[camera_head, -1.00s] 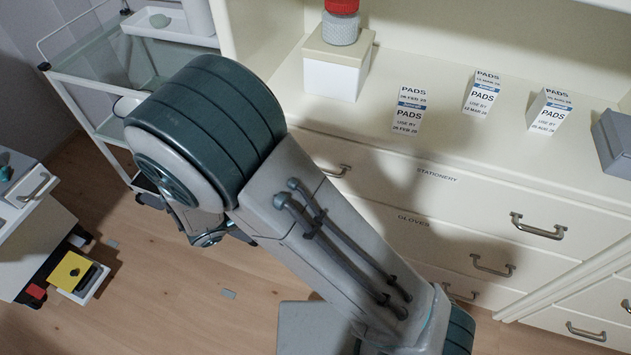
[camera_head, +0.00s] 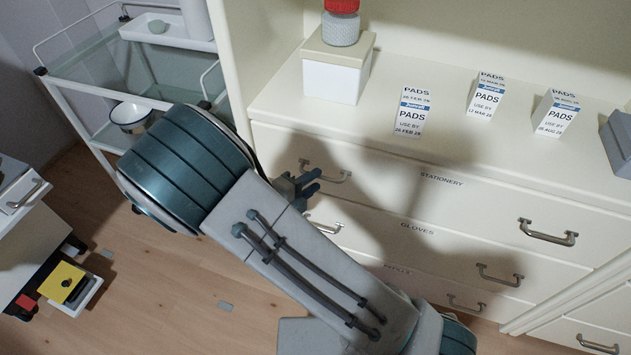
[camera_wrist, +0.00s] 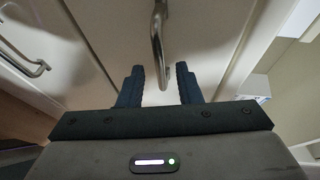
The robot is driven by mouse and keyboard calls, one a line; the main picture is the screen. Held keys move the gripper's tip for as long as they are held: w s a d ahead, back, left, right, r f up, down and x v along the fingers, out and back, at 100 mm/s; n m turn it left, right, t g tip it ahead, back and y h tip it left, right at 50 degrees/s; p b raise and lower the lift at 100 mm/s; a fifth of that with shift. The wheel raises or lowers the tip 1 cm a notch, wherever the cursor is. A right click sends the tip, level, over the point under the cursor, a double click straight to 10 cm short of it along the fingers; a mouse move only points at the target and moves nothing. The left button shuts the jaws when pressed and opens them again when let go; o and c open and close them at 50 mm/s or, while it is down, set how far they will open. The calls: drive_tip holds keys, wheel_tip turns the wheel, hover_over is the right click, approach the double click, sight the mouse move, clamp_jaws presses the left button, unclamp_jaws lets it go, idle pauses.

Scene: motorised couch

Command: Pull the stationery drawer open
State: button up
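The stationery drawer (camera_head: 470,205) is the labelled top drawer of the cream cabinet, and it looks shut. It has a metal left handle (camera_head: 328,173) and a right handle (camera_head: 548,233). My gripper (camera_head: 313,180) is by the left handle, partly hidden behind my arm. In the wrist view my gripper (camera_wrist: 160,67) is open. A metal handle (camera_wrist: 156,35) stands ahead, its near end reaching between the two dark fingers. There are gaps on both sides, so it is not gripped.
The gloves drawer (camera_head: 440,250) lies below. Several pads boxes (camera_head: 411,112) and a lidded cream box (camera_head: 336,72) stand on the cabinet top. A glass trolley (camera_head: 90,80) is at left. A white unit (camera_head: 30,235) stands at far left, with wood floor between.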

drive_tip(key=shift+x, duration=0.95)
drive_tip(key=shift+c, duration=0.2)
